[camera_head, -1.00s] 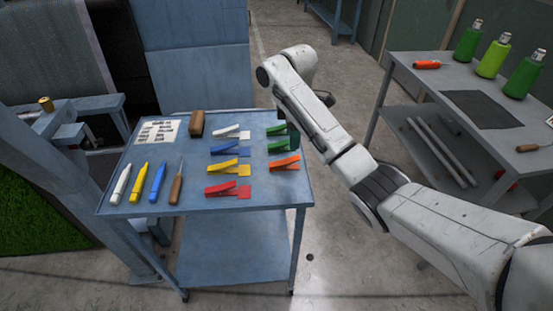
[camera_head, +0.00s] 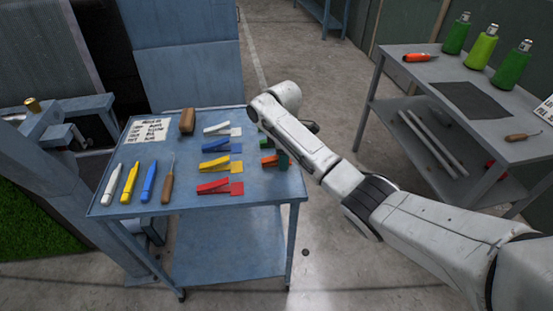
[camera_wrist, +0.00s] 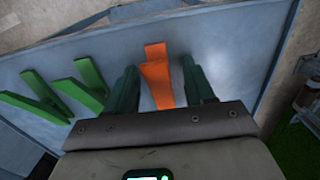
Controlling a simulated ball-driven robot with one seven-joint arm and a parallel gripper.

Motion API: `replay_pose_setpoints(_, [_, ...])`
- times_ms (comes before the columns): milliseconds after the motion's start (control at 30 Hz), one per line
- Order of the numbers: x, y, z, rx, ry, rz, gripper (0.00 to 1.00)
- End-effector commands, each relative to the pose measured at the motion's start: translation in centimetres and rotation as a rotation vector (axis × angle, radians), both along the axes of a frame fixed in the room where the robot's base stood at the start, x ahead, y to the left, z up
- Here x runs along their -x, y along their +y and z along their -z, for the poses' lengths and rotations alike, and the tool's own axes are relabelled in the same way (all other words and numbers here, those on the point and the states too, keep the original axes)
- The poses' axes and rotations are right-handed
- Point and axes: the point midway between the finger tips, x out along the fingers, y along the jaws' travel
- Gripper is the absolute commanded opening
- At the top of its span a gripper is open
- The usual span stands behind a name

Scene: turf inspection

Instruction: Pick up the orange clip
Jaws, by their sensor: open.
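The orange clip (camera_wrist: 158,75) lies on the blue cart top (camera_wrist: 235,65). In the wrist view it sits between the two dark green fingers of my open gripper (camera_wrist: 162,88), with a gap on each side. Its near end is hidden behind the gripper body. In the head view only a small piece of the orange clip (camera_head: 268,160) shows, beside the gripper at the cart's right edge. My forearm and the fingers cover the rest. I cannot tell how high the fingers are above the cart top.
Two green clips (camera_wrist: 62,92) lie left of the gripper in the wrist view. White, blue, yellow and red clips (camera_head: 220,187) lie in a column to the left in the head view. Markers, an awl (camera_head: 168,180), a brown block (camera_head: 188,121) and a paper sheet share the cart.

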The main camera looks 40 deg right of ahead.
Motion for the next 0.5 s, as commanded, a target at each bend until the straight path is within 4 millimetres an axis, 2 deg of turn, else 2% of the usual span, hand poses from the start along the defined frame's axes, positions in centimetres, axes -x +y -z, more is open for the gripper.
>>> replay_pose_setpoints(167, [0.01, -0.01, 0.02, 0.000, 0.000, 0.000, 0.52])
replay_pose_setpoints(500, [0.01, -0.01, -0.01, 0.000, 0.000, 0.000, 0.20])
